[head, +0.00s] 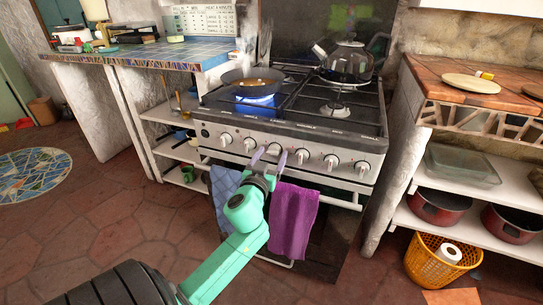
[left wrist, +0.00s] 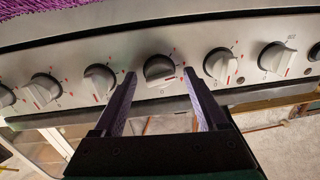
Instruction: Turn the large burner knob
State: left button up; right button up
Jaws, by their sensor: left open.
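The stove (head: 285,135) has a row of white knobs on its front panel; which is the large burner knob is not labelled legibly. My left gripper (head: 269,157) is open at the panel. In the left wrist view the open gripper (left wrist: 160,82) has its two purple fingers on either side of one knob (left wrist: 158,70), with gaps; I cannot tell whether they touch it. The same knob (head: 275,150) shows between the fingers in the head view. Neighbouring knobs (left wrist: 98,82) and (left wrist: 220,63) lie just outside the fingers. My right gripper is not in view.
A kettle (head: 348,62) stands at the back right. A blue towel (head: 225,190) and a purple towel (head: 292,220) hang on the oven rail below. Counters flank the stove.

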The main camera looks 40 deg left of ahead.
pick_arm(q)
grip_shut()
